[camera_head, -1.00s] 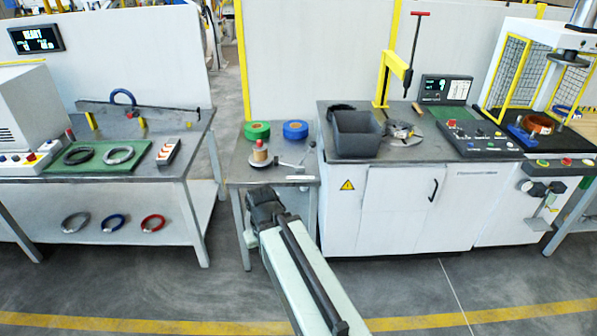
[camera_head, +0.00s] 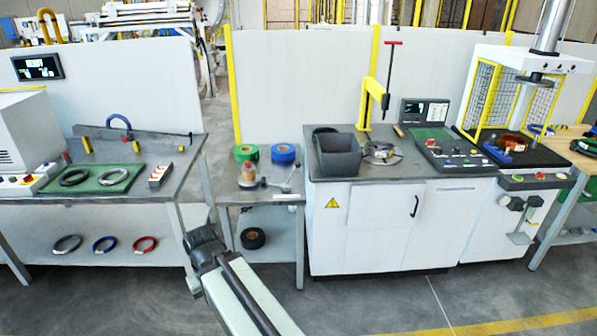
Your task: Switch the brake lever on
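No part is clearly marked as the brake lever. A small metal lever with a dark knob (camera_head: 286,188) sits on the narrow middle table (camera_head: 228,193), right of a wooden spool on a pale round base (camera_head: 249,176). It is too small to tell its setting. My arm rises from the bottom edge, and its dark end with my gripper (camera_head: 203,242) is in front of and below the left side of that table, apart from the lever. The fingers cannot be made out.
Green (camera_head: 246,153) and blue (camera_head: 283,153) rolls lie at the table's back. A black roll (camera_head: 252,238) is on its lower shelf. The left bench (camera_head: 120,196) and white cabinet (camera_head: 385,222) flank it closely. The floor in front is clear.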

